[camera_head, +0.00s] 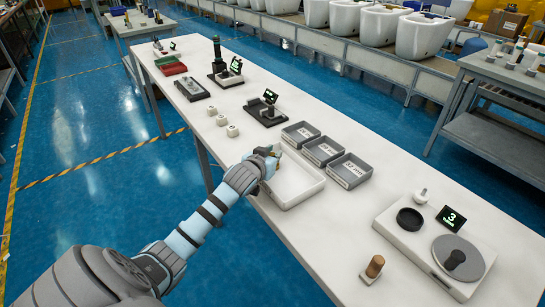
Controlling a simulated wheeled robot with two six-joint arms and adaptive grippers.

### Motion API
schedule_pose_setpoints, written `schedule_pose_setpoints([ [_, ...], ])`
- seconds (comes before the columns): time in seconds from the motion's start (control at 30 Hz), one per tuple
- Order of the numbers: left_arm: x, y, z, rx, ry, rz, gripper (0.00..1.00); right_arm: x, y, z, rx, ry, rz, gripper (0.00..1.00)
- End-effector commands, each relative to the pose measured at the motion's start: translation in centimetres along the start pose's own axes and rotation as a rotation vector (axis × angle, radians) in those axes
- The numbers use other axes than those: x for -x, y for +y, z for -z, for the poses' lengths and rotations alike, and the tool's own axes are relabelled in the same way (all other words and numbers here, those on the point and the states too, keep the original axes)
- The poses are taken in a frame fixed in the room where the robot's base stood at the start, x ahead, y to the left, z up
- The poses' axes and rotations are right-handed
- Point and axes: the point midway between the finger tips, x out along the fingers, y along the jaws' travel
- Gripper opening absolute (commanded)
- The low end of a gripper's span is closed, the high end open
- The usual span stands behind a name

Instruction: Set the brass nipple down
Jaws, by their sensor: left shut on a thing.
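My left gripper (274,156) reaches in from the left and is over the left edge of a shallow white tray (310,190). It is shut on the brass nipple (278,151), of which only a small brassy bit shows at the fingertips; the fingers hide the rest. The picture is too small to tell whether the nipple touches the tray. My right gripper is out of view.
Three grey labelled bins (350,171) stand behind the tray. Three small white blocks (221,120) lie to its left. At the right are a scale-like station (425,245) with a display reading 3 and a brown-topped cylinder (374,267). The white tabletop (330,235) is clear before the tray.

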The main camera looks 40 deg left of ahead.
Motion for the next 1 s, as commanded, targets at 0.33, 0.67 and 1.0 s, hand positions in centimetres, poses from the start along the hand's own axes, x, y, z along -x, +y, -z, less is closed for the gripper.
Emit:
schedule_pose_setpoints([
  [0.33,0.0,0.0,0.0,0.0,-0.002,0.0,0.37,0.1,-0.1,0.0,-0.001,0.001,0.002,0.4],
  [0.67,2.3,-0.1,0.2,-0.003,-0.002,0.0,0.37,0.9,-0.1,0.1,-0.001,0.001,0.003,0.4],
  [1.0,10.7,-0.1,0.3,-0.004,-0.003,0.0,0.37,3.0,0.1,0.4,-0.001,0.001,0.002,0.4],
])
